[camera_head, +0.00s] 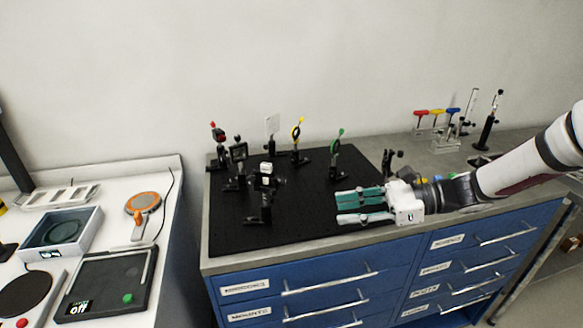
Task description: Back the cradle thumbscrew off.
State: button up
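A black post-mounted holder (265,183) with a pale top and a dark knob-like part at its right side stands on the black breadboard (305,222). It may be the cradle, but the thumbscrew is too small to tell apart. My gripper (340,206) reaches in from the right over the breadboard's front right part, fingers pointing left with green pads. The fingers look spread apart, with nothing seen between them. Its tips are to the right of the holder, clear of it. A dark mount (390,158) stands just behind my gripper, its lower part hidden.
Coloured hex drivers (437,113) stand at the back right. A white table (165,215) with instruments is at left. The breadboard's front left is clear.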

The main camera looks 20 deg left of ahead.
aim_at(286, 182)
jog(key=w+a+m+t+y+p, duration=0.1)
jog(key=a+m+p, duration=0.1)
jog(key=a, duration=0.2)
jog(key=w+a+m+t+y+p, duration=0.1)
jog(key=w+a+m+p, duration=0.1)
jog(key=a, duration=0.3)
jog(key=w+a+m+t+y+p, duration=0.1)
jog(key=a+p, duration=0.1)
jog(key=a, duration=0.3)
jog(key=shift+w+r+m+t, duration=0.15)
jog(key=shift+r+m+t, duration=0.15)
jog(key=shift+r+m, duration=0.1)
jog(key=shift+d, duration=0.1)
grip_shut()
